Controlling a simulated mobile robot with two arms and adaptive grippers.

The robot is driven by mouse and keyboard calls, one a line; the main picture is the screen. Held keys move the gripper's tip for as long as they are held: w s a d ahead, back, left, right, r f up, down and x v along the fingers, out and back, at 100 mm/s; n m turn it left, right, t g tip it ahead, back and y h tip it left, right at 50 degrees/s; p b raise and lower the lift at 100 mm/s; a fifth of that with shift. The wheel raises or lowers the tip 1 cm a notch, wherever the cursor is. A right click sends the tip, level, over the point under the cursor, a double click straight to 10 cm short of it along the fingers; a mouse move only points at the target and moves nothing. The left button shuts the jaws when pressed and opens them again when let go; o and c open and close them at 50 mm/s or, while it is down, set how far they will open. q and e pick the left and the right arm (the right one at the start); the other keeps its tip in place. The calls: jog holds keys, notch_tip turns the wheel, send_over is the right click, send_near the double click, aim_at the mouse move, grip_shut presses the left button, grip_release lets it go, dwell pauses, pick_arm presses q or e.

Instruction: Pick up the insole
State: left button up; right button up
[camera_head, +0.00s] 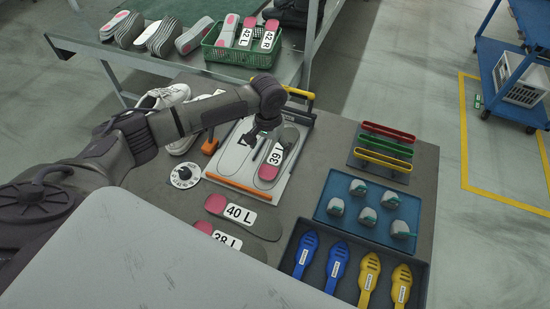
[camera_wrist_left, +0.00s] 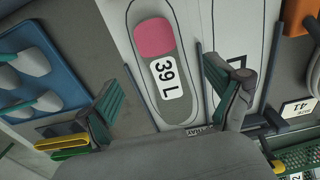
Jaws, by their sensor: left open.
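A grey insole (camera_head: 284,150) with a pink heel patch and a white "39 L" label lies on a white outlined board (camera_head: 225,160) on the table. It also shows in the left wrist view (camera_wrist_left: 160,100), between and beyond the fingers. My left gripper (camera_head: 258,138) is above the board beside the insole; in the wrist view its two fingers (camera_wrist_left: 165,95) are spread wide with nothing held. Two more insoles, "40 L" (camera_head: 262,222) and "38 L" (camera_head: 248,246), lie nearer on the table. My right gripper is not seen.
A blue tray (camera_head: 330,185) with several grey parts and a dark tray (camera_head: 346,296) with blue and yellow shoe-shaped tools are at right. Coloured handles (camera_head: 385,148) stand behind them. A white shoe (camera_head: 165,97) and round dial (camera_head: 185,175) are at left. A green basket (camera_head: 232,53) holds insoles.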

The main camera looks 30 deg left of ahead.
aim_at(270, 167)
pick_arm(q)
notch_tip(270, 167, down, 2)
jog(key=shift+f, duration=0.25)
jog(key=shift+w+f, duration=0.1)
jog(key=shift+f, duration=0.2)
jog(key=f, duration=0.2)
jog(key=f+p, duration=0.1)
jog(key=f, duration=0.1)
jog(key=shift+s+d, duration=0.15)
jog(key=shift+s, duration=0.2)
jog(key=shift+f, duration=0.6)
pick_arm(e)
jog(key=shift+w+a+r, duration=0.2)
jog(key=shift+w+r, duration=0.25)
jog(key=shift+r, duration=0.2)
pick_arm(q)
jog(key=shift+c, duration=1.1)
jog(key=c, duration=0.9)
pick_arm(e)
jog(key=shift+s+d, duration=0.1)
pick_arm(q)
jog(key=shift+r, duration=0.15)
jog(key=shift+c, duration=0.2)
